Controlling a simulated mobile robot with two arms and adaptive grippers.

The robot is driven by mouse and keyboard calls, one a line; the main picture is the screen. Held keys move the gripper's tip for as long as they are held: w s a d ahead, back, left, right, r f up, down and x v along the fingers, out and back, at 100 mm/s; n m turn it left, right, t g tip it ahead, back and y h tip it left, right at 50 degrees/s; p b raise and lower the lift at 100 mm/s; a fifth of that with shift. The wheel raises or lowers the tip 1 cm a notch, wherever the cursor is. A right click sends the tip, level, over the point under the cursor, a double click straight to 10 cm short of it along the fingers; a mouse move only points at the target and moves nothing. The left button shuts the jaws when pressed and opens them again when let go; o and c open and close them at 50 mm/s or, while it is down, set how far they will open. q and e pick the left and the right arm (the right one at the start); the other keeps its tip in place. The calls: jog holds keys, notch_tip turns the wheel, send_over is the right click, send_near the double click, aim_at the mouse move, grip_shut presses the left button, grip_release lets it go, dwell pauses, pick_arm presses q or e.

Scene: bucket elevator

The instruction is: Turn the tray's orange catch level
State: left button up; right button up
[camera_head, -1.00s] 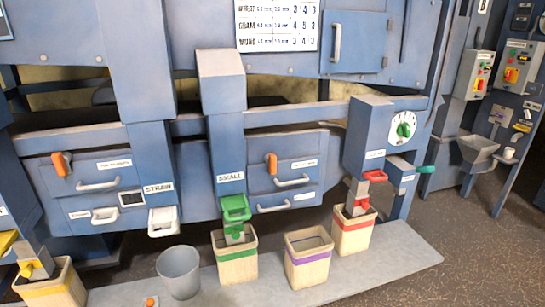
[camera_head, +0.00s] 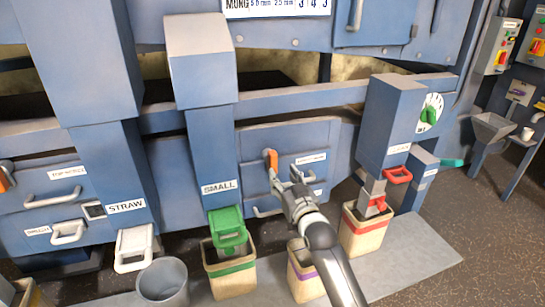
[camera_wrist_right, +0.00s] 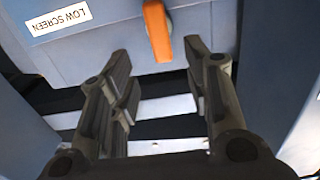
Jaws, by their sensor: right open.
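The orange catch (camera_head: 270,159) is upright, slightly tilted, on the blue tray front (camera_head: 300,138) to the right of the SMALL chute. My right gripper (camera_head: 284,177) is open and empty, just below and right of the catch, in front of the tray. In the right wrist view the orange catch (camera_wrist_right: 158,32) shows at the top, between the lines of the two open fingers (camera_wrist_right: 158,58) and beyond their tips. It is not seen touching them. Part of the tray's handle is hidden by my gripper. My left gripper is not in view.
A green-handled chute (camera_head: 227,225) stands left of my right arm, and a red-handled one (camera_head: 397,174) right. Below are green-banded (camera_head: 231,280), purple-banded (camera_head: 300,262) and red-banded (camera_head: 366,232) bins, the purple one partly behind my arm. Another orange catch (camera_head: 4,180) is at far left.

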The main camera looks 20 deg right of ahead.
aim_at(274, 162)
jog(key=w, duration=0.3)
jog(key=shift+w+a+r, duration=0.1)
jog(key=shift+w, duration=0.25)
jog(key=w, duration=0.3)
jog(key=shift+w, duration=0.3)
jog(key=shift+w+a, duration=0.1)
jog(key=shift+w, duration=1.1)
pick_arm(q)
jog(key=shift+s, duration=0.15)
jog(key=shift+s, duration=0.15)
pick_arm(e)
grip_shut()
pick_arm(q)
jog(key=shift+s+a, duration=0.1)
